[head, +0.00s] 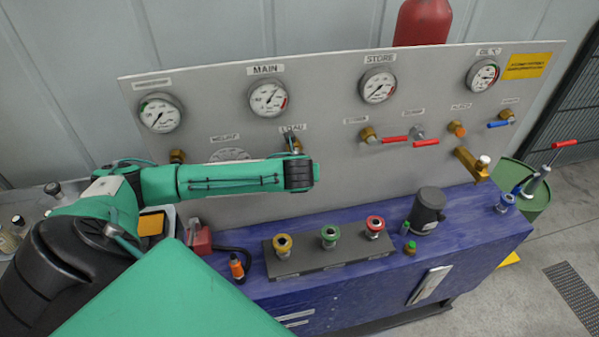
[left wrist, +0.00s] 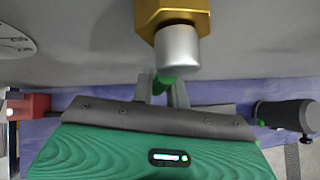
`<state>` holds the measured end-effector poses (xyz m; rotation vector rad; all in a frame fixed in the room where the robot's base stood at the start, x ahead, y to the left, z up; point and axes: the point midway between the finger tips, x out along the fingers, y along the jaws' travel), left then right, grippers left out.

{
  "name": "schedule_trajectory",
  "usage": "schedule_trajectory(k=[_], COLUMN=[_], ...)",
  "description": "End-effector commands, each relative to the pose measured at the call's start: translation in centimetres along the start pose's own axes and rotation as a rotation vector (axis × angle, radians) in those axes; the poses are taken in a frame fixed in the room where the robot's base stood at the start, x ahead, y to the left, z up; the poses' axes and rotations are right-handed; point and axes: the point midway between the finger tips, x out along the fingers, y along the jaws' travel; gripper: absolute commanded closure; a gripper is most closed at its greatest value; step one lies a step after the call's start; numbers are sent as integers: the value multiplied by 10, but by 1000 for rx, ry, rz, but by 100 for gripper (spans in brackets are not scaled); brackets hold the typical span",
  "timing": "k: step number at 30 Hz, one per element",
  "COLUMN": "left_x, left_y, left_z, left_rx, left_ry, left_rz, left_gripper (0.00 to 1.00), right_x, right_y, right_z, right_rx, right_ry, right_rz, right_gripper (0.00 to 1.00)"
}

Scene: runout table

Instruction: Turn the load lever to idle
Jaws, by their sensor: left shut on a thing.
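The load valve shows close up in the left wrist view as a brass hex body (left wrist: 172,15) with a silver cap (left wrist: 176,47). A green lever handle (left wrist: 163,86) sits just below the cap. My left gripper (left wrist: 162,90) has its two fingers on either side of the green handle and is shut on it. In the head view the LOAD label (head: 292,128) sits on the grey panel above the end of my left arm. My left wrist covers most of the valve there, so the lever's angle is hard to tell. My right gripper is not in view.
The grey panel (head: 330,110) carries gauges, including the MAIN gauge (head: 268,98), and valves with red handles (head: 395,139).

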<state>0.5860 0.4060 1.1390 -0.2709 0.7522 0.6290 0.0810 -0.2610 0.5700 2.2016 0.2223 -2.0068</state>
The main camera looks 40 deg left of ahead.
Motion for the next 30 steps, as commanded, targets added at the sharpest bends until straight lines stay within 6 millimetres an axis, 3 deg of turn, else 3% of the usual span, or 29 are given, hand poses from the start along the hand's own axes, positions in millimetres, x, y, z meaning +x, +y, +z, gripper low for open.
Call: schedule_trajectory(k=[14, 15, 18, 30], left_x=[0, 0, 0, -5], left_y=[2, 2, 2, 0], left_z=[-1, -1, -1, 0], left_rx=[13, 13, 12, 10], left_ry=[4, 4, 3, 2], left_rz=[13, 13, 13, 9], left_gripper=[100, 83, 63, 63], right_x=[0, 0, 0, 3], right_y=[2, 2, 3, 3], right_z=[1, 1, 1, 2], right_rx=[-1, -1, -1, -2], right_ry=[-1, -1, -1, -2], right_rz=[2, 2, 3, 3], right_gripper=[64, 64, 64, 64])
